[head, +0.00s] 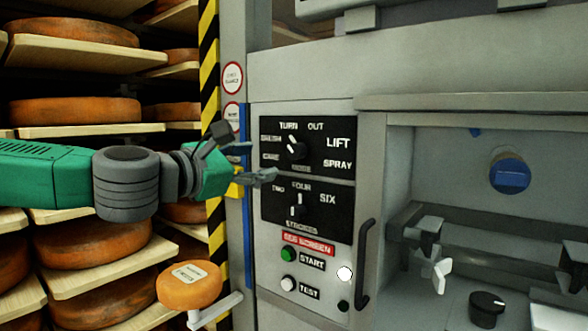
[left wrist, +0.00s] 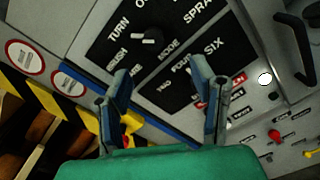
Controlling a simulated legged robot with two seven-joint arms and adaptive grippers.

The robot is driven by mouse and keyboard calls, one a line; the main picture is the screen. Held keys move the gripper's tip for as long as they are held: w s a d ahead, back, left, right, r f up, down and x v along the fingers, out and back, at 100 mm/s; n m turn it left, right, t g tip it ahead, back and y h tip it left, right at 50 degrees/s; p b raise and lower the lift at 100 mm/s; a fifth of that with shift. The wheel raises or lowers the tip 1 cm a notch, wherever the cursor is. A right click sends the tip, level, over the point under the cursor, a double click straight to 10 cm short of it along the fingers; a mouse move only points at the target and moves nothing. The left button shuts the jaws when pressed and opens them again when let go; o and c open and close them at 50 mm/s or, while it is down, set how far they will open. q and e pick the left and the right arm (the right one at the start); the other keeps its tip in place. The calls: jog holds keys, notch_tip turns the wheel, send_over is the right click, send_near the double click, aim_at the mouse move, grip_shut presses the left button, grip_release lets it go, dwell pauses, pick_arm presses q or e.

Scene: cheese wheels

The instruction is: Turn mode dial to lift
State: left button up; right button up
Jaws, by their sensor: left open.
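The mode dial (head: 296,149) is a dark round knob with a white mark, on the upper black panel. The labels around it include TURN, OUT, LIFT and SPRAY. LIFT (head: 338,143) is to the dial's upper right. The white mark leans to the upper left, toward the TURN side, not to LIFT. The dial also shows in the left wrist view (left wrist: 150,38). My left gripper (head: 256,162) is open and empty, just left of the dial and apart from it. In the left wrist view its two fingers (left wrist: 160,80) stand apart below the dial. My right gripper does not show.
The strokes dial (head: 298,208) is just below. Under it are the green start button (head: 288,254) and the test button (head: 288,284). A dark vertical handle (head: 364,265) stands out at right. Cheese shelves (head: 90,130) and a striped post (head: 209,70) are at left.

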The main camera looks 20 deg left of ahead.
aim_at(292, 153)
pick_arm(q)
jog(key=shift+m, duration=0.3)
jog(key=x, duration=0.8)
jog(key=a+p+x, duration=0.1)
jog(key=x, duration=0.4)
jog(key=shift+w+r, duration=0.1)
jog(key=shift+w, duration=0.2)
jog(key=c, duration=1.1)
